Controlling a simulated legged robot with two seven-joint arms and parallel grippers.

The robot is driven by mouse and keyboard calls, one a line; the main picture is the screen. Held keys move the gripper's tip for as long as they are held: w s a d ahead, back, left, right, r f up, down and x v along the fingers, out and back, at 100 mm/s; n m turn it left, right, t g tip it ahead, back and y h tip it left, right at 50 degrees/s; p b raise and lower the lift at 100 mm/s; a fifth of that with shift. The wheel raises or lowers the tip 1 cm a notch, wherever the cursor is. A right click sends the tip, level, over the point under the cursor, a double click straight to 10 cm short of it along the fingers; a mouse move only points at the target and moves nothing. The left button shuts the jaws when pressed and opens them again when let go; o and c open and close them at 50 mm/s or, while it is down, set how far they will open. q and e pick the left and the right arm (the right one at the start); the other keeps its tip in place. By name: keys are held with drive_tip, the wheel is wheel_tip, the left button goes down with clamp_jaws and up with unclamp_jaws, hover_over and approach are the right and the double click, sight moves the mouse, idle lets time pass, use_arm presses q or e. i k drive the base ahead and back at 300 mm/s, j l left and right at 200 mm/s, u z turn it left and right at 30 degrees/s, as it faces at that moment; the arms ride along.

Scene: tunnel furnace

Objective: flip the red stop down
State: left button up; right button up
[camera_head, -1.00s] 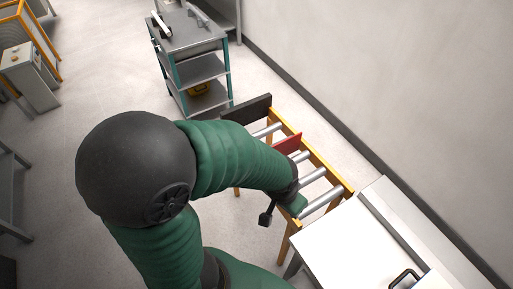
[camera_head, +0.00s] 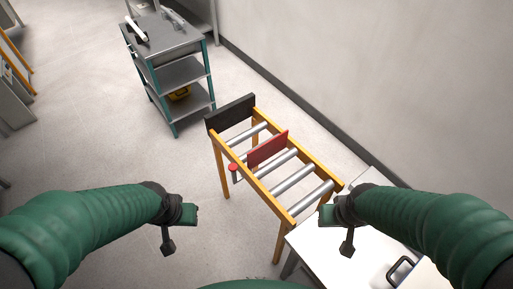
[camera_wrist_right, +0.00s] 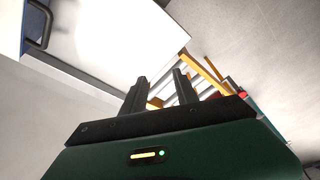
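The red stop (camera_head: 268,149) is a flat red plate standing upright across the rollers of a yellow-framed roller conveyor (camera_head: 318,172). A red round knob (camera_head: 233,167) sits at the conveyor's left side near the stop. My left gripper (camera_head: 190,214) is left of the conveyor, apart from it; its fingers are too unclear to judge. My right gripper (camera_head: 327,214) is by the conveyor's near end, beside the white-topped table. In the right wrist view its two dark fingers (camera_wrist_right: 160,90) are apart with nothing between them. Neither gripper touches the stop.
A dark end plate (camera_head: 230,113) stands at the conveyor's far end. A white-topped table with a dark handle (camera_head: 400,271) adjoins its near end. A grey shelf cart (camera_head: 172,70) stands beyond. The wall is at the right. Floor left of the conveyor is clear.

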sight(259, 155)
drive_tip(key=i+j, duration=0.25)
drive_tip(key=j, duration=0.15)
drive_tip(key=i+j, duration=0.25)
drive_tip(key=j, duration=0.15)
drive_tip(key=i+j, duration=0.2)
drive_tip(key=j, duration=0.2)
